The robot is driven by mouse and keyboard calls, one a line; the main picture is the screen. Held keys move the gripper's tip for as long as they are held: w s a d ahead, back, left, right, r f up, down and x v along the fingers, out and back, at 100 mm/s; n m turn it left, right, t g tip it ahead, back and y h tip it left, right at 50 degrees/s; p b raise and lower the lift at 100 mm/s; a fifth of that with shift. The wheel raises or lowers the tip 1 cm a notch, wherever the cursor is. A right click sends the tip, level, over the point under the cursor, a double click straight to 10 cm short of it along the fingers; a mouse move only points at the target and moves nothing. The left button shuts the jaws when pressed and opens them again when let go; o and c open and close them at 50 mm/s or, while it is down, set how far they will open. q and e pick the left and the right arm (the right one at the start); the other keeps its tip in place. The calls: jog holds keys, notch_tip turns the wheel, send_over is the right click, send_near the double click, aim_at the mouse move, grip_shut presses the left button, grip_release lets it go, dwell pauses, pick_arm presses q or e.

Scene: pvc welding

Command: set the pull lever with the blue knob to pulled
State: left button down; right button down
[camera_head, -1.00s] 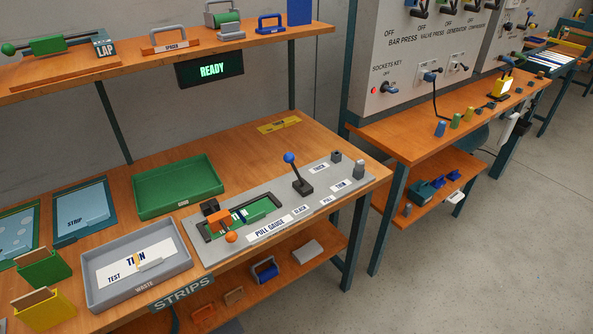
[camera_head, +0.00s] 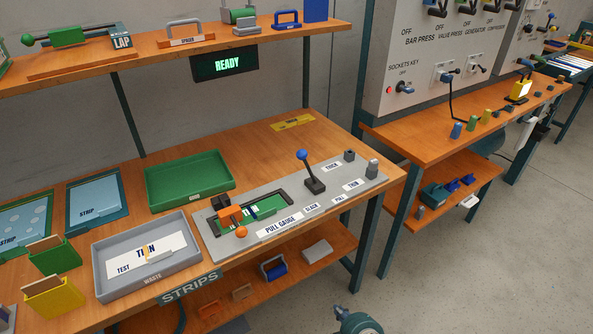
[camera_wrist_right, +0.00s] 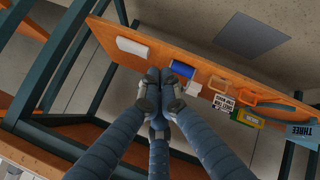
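The lever's blue knob (camera_head: 302,154) tops a dark stem on a black base (camera_head: 315,186), on the grey pull gauge panel (camera_head: 212,245). The stem leans left and away from me, with SLACK and PULL labels in front of it. The right gripper (camera_head: 358,322) shows only partly at the bottom edge in the head view, well below and apart from the lever. In the right wrist view my right gripper (camera_wrist_right: 160,75) has its fingertips together with nothing between them, above the lower shelf. The left gripper is out of view.
A green tray (camera_head: 150,190) and a grey waste tray (camera_head: 100,265) stand left of the panel. The upper shelf (camera_head: 150,60) overhangs the back of the bench. A lower shelf (camera_head: 335,262) holds small tools. Bare wood lies behind the panel.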

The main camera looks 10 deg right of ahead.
aim_at(308, 168)
jog(key=w+a+r+n+t+y, duration=0.1)
jog(key=w+r+n+t, duration=0.1)
jog(key=w+r, duration=0.35)
jog(key=w+a+r+n+t, duration=0.1)
jog(key=w+a+r+n, duration=0.15)
jog(key=r, duration=0.65)
jog(key=w+a+r+n+t+y, duration=0.1)
jog(key=a+r+n+t, duration=0.1)
jog(key=r, duration=1)
jog(key=w+a+r+n+t+y+b, duration=0.1)
jog(key=a+r+n+t+y, duration=0.1)
jog(key=r, duration=1.1)
jog(key=shift+w+a+n+t, duration=0.2)
jog(key=shift+a+n+t, duration=0.35)
jog(key=shift+n, duration=0.7)
jog(key=shift+w+a, duration=0.1)
jog(key=shift+a, duration=0.05)
jog(key=w+p, duration=0.2)
jog(key=w, duration=0.9)
jog(key=shift+w+d+r, duration=0.2)
jog(key=shift+d+r, duration=0.1)
jog(key=shift+d, duration=0.1)
jog(key=shift+r, duration=0.1)
